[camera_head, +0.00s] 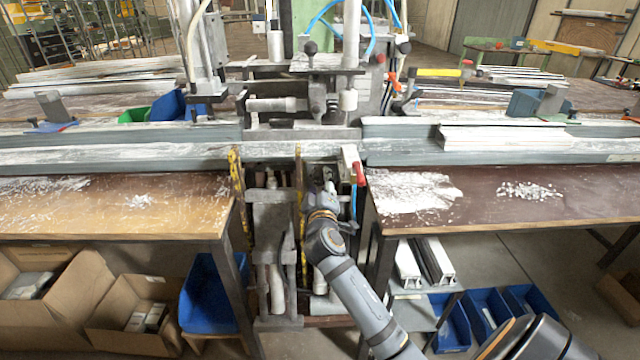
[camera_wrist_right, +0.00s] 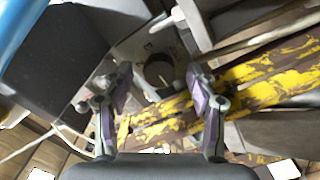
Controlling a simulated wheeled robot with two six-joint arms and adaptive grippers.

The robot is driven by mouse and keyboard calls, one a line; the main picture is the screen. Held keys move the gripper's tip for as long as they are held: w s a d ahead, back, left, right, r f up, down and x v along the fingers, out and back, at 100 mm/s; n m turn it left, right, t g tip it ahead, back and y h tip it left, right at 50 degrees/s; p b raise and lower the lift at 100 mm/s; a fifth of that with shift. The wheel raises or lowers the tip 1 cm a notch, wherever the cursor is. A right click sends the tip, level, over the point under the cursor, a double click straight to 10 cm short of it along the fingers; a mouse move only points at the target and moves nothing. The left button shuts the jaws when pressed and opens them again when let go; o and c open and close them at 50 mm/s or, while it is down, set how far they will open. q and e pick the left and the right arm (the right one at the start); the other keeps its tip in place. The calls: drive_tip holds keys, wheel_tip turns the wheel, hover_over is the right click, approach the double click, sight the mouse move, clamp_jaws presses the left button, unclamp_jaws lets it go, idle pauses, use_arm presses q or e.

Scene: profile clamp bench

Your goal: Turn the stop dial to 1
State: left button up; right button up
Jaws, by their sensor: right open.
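The stop dial (camera_wrist_right: 160,70) is a dark round knob on a grey metal plate in the right wrist view. It has a pale mark near its lower edge; I cannot read the numbers around it. My right gripper (camera_wrist_right: 160,92) is open, with one finger on each side of the dial in the picture; I cannot tell if they touch it. In the head view my right gripper (camera_head: 328,192) is at the middle of the clamp bench, below the long profile rail, and hides the dial. My left gripper is not in view.
A worn yellow bar (camera_wrist_right: 265,75) runs close by the right finger. A red-handled lever (camera_head: 359,173) stands just right of the gripper in the head view. Tables with metal chips flank the gap, the left one (camera_head: 110,225) and the right one (camera_head: 480,222).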

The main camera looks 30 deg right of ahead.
drive_tip(key=shift+w+d, duration=0.2)
drive_tip(key=shift+w, duration=0.05)
drive_tip(key=shift+c, duration=0.2)
drive_tip(key=c, duration=1.1)
use_arm(q)
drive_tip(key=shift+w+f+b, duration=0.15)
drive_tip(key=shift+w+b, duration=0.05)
drive_tip(key=shift+b, duration=0.1)
use_arm(e)
drive_tip(key=shift+f+m, duration=0.1)
drive_tip(key=shift+m, duration=0.3)
drive_tip(key=m+b, duration=0.3)
drive_tip(key=m, duration=0.1)
drive_tip(key=shift+m, duration=0.4)
drive_tip(key=m+b, duration=0.3)
drive_tip(key=m, duration=0.2)
drive_tip(key=shift+m, duration=0.3)
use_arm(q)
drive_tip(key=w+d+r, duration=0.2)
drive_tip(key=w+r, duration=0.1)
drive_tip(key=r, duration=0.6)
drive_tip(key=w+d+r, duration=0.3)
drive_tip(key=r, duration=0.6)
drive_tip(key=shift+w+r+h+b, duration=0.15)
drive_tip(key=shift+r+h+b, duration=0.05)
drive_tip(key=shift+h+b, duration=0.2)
use_arm(e)
drive_tip(key=shift+m, duration=0.4)
